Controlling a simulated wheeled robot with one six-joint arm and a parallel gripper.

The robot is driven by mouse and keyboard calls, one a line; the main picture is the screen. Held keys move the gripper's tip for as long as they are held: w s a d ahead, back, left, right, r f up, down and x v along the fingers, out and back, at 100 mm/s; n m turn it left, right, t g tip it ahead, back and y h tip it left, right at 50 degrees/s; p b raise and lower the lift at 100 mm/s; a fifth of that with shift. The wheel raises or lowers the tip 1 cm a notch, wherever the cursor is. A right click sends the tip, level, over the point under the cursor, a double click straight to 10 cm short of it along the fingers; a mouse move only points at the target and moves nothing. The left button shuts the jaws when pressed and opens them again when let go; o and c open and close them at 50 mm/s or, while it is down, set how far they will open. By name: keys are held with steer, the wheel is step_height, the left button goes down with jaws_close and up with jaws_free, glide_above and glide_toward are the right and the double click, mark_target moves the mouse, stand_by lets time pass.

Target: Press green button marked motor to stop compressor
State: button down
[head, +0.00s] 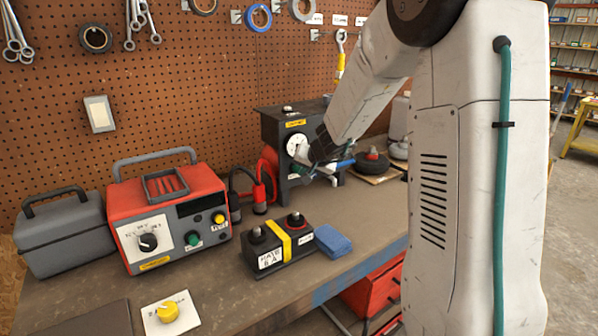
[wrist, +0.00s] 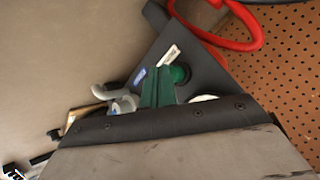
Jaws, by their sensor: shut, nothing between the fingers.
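The dark box-shaped machine (head: 275,136), which looks like the compressor, stands at the back of the bench with a round white gauge (head: 295,145) and a yellow label on its front. My gripper (head: 305,172) is at its front face and hides part of it. In the wrist view the gripper's green fingers (wrist: 158,88) are shut and empty. A round green button (wrist: 181,73) is just beside the fingertips, partly hidden; I cannot tell whether they touch. A white label (wrist: 169,55) sits beside the button, its text too small to read.
A red charger-like unit (head: 170,210) with its own green button (head: 193,239) and yellow button stands left. A battery (head: 277,247), blue sponge (head: 332,241), yellow knob plate (head: 168,312) and grey toolbox (head: 66,235) lie on the bench. Red cable (wrist: 243,30) runs close to the machine.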

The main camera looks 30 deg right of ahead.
steer(key=shift+s, duration=0.7)
steer(key=shift+s, duration=0.15)
steer(key=s, duration=0.5)
steer(key=shift+s+d, duration=0.15)
steer(key=shift+s, duration=0.2)
